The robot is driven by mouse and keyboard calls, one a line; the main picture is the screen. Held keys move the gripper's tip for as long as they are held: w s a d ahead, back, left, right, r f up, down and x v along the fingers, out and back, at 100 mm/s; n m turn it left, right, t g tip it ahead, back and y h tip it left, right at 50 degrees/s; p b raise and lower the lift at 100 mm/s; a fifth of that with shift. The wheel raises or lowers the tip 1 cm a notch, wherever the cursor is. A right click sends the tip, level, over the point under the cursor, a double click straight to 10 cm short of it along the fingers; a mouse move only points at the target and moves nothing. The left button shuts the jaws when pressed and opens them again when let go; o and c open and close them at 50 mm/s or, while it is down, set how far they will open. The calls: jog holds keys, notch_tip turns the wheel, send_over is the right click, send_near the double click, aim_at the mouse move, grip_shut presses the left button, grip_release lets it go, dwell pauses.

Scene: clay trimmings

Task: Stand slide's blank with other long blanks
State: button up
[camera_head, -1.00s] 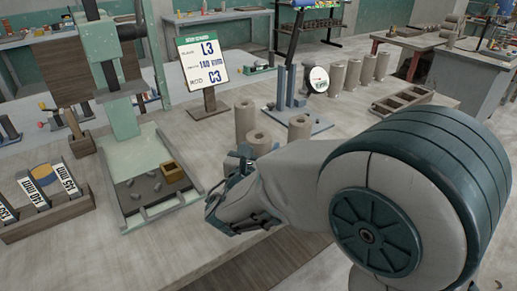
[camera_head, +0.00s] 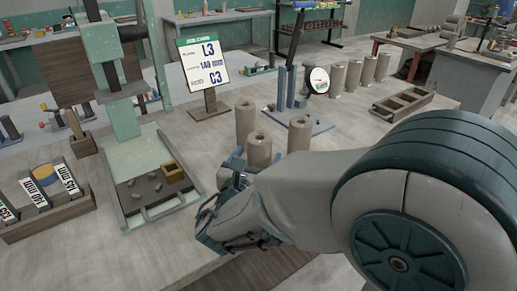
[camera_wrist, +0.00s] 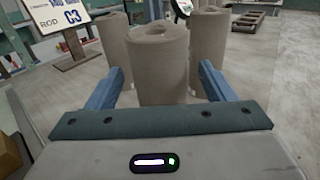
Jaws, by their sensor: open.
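Three upright hollow clay cylinders stand in a cluster on the bench: a front one (camera_head: 258,149), a left rear one (camera_head: 244,123) and a right rear one (camera_head: 299,134). The frames do not show which is the slide's blank. My gripper (camera_head: 236,178) is open and low at the near side of the cluster. In the wrist view, the front cylinder (camera_wrist: 157,65) stands upright ahead, with the blue fingers of my gripper (camera_wrist: 158,75) to its left and right and a gap on each side. Several upright cylinders (camera_head: 354,76) form a row at the back right.
A sign (camera_head: 203,64) reads L3, 140 mm, C3. A blue stand (camera_head: 291,90) with a round dial is behind the cluster. A compartmented wooden tray (camera_head: 402,103) lies right.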

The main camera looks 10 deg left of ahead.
jog(key=s, duration=0.8)
jog(key=shift+a, duration=0.2)
jog(key=w+d+f+m+g+h, duration=0.15)
jog(key=d+m+g+h, duration=0.35)
jog(key=d, duration=0.6)
jog(key=d+f+m+g+h, duration=0.2)
jog(key=d+m+g+h, duration=0.15)
jog(key=d+m, duration=0.55)
jog(key=s+d+f+m+g+y, duration=0.4)
jog(key=s+d+m+g+y, duration=0.3)
jog(key=m, duration=1.4)
jog(key=shift+s+d+f+m+g+y, duration=0.3)
jog(key=shift+s+d+f+g+y, duration=0.05)
jog(key=shift+s+d+y, duration=0.9)
jog(key=shift+w+d, duration=0.1)
